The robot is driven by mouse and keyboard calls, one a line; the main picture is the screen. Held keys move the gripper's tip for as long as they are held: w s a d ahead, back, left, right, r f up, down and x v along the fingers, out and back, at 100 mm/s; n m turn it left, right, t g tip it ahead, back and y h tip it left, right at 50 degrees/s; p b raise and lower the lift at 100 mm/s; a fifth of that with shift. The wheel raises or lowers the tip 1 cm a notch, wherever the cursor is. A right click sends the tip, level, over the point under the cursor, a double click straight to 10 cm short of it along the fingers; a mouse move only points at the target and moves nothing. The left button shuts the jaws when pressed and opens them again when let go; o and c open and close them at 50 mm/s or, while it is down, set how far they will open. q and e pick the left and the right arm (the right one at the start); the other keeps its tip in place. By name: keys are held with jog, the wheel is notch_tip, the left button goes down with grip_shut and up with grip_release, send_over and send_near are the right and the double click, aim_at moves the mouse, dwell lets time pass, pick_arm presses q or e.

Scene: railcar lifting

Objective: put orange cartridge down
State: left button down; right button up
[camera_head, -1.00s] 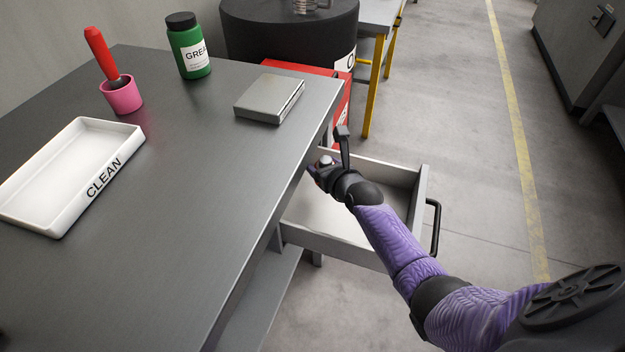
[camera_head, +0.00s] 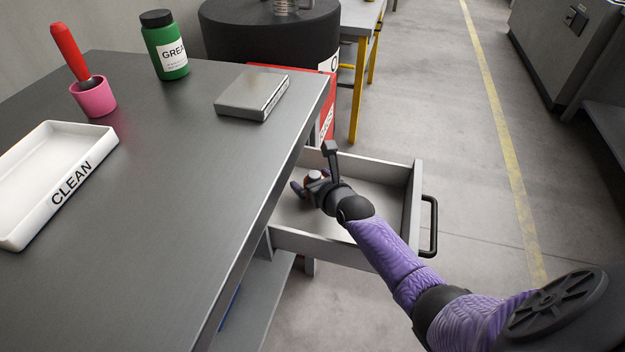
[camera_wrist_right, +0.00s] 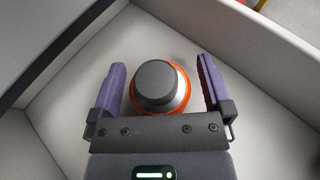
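The orange cartridge (camera_wrist_right: 158,88) has a dark round cap, a pale metal body and an orange ring. In the right wrist view it is between the two purple fingers of my right gripper (camera_wrist_right: 160,85), with a gap on each side. The fingers are open. In the head view my right gripper (camera_head: 317,177) is inside the open drawer (camera_head: 384,196), near the table side, with the cartridge's top (camera_head: 314,175) showing between the fingers. The cartridge looks upright; its base is hidden. My left gripper is not in view.
On the grey table (camera_head: 190,170) are a white CLEAN tray (camera_head: 65,200), a pink cup (camera_head: 95,98) with a red-handled tool, a green grease jar (camera_head: 166,50) and a grey flat box (camera_head: 250,95). Drawer walls surround my right gripper. The drawer floor around it looks clear.

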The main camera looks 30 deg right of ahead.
jog(key=shift+r, duration=0.1)
jog(key=p+v, duration=0.2)
jog(key=r+p+v, duration=0.1)
jog(key=p+v, duration=0.1)
jog(key=v, duration=0.1)
jog(key=shift+w, duration=0.15)
jog(key=p+v, duration=0.1)
jog(key=v, duration=0.2)
jog(key=p+v, duration=0.2)
jog(key=shift+s+f, duration=0.1)
jog(key=shift+s, duration=0.35)
jog(key=shift+s+p, duration=0.4)
jog(key=shift+s, duration=0.2)
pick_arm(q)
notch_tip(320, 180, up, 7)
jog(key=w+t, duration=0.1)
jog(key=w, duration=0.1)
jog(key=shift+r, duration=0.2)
